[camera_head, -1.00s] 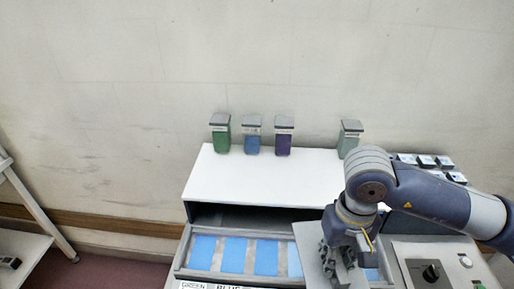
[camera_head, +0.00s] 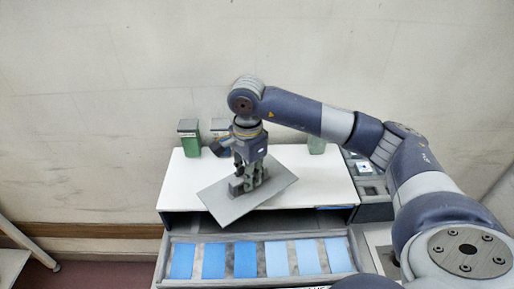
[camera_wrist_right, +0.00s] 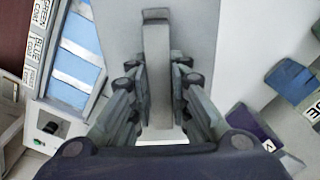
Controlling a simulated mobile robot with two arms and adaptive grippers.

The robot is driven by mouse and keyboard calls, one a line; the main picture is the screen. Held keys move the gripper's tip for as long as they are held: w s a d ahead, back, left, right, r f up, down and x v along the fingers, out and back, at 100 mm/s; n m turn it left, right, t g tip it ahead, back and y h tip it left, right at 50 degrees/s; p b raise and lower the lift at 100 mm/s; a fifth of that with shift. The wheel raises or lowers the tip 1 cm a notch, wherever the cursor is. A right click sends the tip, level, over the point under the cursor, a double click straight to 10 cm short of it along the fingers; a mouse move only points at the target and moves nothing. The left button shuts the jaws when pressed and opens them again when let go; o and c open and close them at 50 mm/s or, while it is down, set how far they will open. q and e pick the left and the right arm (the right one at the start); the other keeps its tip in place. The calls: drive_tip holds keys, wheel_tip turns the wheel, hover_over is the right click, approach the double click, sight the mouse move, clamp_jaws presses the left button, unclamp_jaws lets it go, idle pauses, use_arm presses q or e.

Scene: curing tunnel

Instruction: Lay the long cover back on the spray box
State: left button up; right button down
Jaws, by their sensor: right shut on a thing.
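My right gripper (camera_head: 247,182) is shut on the upright handle of a flat grey panel (camera_head: 218,205), apparently the long cover. The handle (camera_wrist_right: 157,70) stands between the fingers in the wrist view. The panel hangs at an angle over the front part of a white-topped box (camera_head: 320,185); I cannot tell the gap below it. In front of that box is an open tray (camera_head: 165,254) with a row of several blue plates (camera_head: 246,260). I cannot tell for sure which part is the spray box. My left gripper is not in view.
A green pot (camera_head: 189,140), a blue pot (camera_wrist_right: 290,82) and a pale green pot (camera_head: 317,144) stand along the white top's back edge. A purple pot (camera_wrist_right: 248,124) shows near the gripper in the wrist view. Small dark compartments (camera_head: 368,183) lie to the right.

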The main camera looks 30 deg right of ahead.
drive_tip(key=w+d+m, duration=0.1)
drive_tip(key=m, duration=0.1)
drive_tip(key=d+r+m+p, duration=0.1)
drive_tip(key=d+m, duration=0.1)
drive_tip(key=w+d+m, duration=0.1)
drive_tip(key=shift+w+d+r+m, duration=0.2)
drive_tip(key=shift+w+r+m, duration=0.05)
drive_tip(key=shift+w+m, duration=0.15)
drive_tip(key=shift+w+d+m+p, duration=0.2)
drive_tip(key=shift+d+m+p, duration=0.2)
drive_tip(key=shift+m, duration=0.2)
drive_tip(key=shift+f+b, duration=1.4)
drive_tip(key=shift+f, duration=0.95)
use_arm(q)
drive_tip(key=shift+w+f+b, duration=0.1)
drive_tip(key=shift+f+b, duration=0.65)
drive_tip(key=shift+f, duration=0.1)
use_arm(e)
drive_tip(key=shift+f, duration=0.9)
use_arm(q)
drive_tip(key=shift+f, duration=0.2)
use_arm(e)
drive_tip(key=shift+f, duration=0.25)
drive_tip(key=c, duration=1.4)
unclamp_jaws()
drive_tip(key=shift+c, duration=0.2)
